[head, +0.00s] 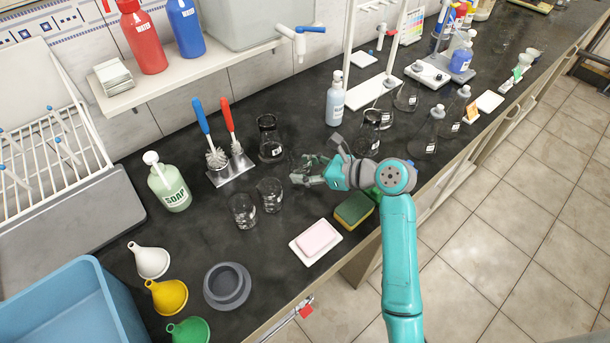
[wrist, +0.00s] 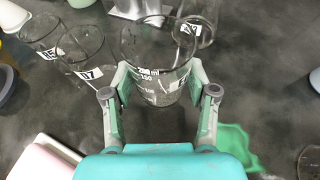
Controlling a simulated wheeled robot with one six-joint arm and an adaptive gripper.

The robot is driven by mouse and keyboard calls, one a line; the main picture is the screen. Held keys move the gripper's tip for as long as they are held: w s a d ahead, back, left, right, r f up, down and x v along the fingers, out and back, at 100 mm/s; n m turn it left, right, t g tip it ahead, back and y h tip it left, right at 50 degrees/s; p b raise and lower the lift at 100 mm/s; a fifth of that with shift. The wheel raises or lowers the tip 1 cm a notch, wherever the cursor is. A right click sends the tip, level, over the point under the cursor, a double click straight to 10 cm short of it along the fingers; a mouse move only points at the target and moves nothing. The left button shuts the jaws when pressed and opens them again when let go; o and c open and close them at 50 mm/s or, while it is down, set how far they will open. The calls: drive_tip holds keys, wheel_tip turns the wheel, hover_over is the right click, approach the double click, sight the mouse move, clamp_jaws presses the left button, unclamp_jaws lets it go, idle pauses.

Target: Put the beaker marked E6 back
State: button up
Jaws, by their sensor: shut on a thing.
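My gripper (wrist: 160,84) is shut on a clear glass beaker (wrist: 152,62), with one finger on each side of its wall. The beaker has white volume marks and a white label turned to the right, which I cannot read. In the head view my gripper (head: 304,172) is low over the black bench, right of two other beakers; the held glass is hard to make out there. I cannot tell whether its base touches the bench.
Two clear beakers stand to the left, one nearer (head: 270,194) and one further left (head: 243,210). A sponge (head: 354,208) and a pink block on a white dish (head: 316,240) lie in front. Glassware crowds the right.

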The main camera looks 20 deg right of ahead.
drive_tip(key=shift+f, duration=1.5)
drive_tip(key=shift+f, duration=0.1)
drive_tip(key=o, duration=1.3)
drive_tip(key=shift+o, duration=0.2)
drive_tip(key=shift+s+d+r, duration=0.15)
drive_tip(key=shift+d+r, duration=0.05)
drive_tip(key=v, duration=1.1)
drive_tip(key=shift+s+d+r, duration=0.15)
drive_tip(key=shift+s, duration=0.05)
